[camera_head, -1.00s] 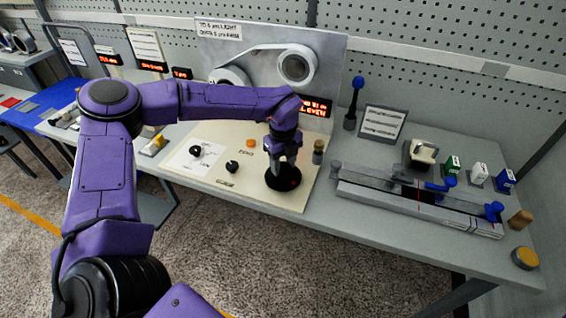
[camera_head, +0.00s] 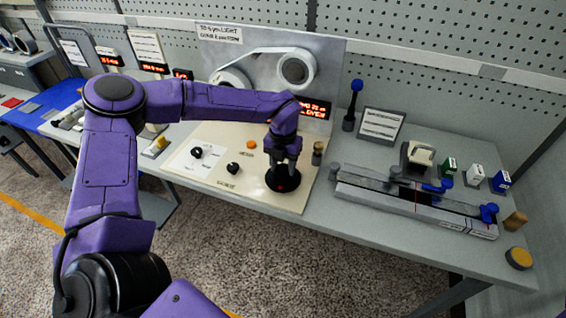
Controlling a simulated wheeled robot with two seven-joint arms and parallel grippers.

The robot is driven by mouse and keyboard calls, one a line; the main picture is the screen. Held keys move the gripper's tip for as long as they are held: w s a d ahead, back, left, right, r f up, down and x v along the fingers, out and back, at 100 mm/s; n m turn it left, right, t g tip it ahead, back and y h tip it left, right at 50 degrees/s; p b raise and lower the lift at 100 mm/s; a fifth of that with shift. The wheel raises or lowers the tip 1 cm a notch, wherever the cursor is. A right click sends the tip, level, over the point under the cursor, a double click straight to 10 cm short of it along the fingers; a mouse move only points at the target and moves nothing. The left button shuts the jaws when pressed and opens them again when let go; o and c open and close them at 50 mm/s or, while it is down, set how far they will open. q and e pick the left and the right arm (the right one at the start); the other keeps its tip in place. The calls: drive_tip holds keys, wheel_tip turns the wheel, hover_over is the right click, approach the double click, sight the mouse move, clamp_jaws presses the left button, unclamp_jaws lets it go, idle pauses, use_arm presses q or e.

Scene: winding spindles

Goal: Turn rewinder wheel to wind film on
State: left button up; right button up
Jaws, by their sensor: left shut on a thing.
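The rewinder wheel (camera_head: 283,182) is a black disc with a small red mark, on the right of a cream control panel (camera_head: 285,204). My left gripper (camera_head: 283,165) points down over the wheel and is shut on its upper part; the fingertips are partly hidden. White film runs between two reels on the grey upright plate, the right reel (camera_head: 297,68) in full view and the left reel (camera_head: 230,78) partly behind my left arm. A red-lit display (camera_head: 318,110) is partly covered by my wrist. My right gripper is not in view.
Black knobs (camera_head: 196,152) and an orange button (camera_head: 251,144) sit on the panel left of the wheel. A brown-topped post (camera_head: 318,150) stands close to its right. A long splicer-like rail with blue handles (camera_head: 415,200) lies further right on the bench.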

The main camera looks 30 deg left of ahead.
sight(283, 168)
use_arm(q)
drive_tip(key=m+p, duration=0.1)
drive_tip(key=m, duration=0.4)
drive_tip(key=shift+m+p, duration=0.4)
idle(0.4)
drive_tip(key=o, duration=1.1)
drive_tip(key=shift+c, duration=0.2)
wheel_tip(283, 168, up, 11)
drive_tip(key=b, duration=0.2)
drive_tip(key=shift+f, duration=0.2)
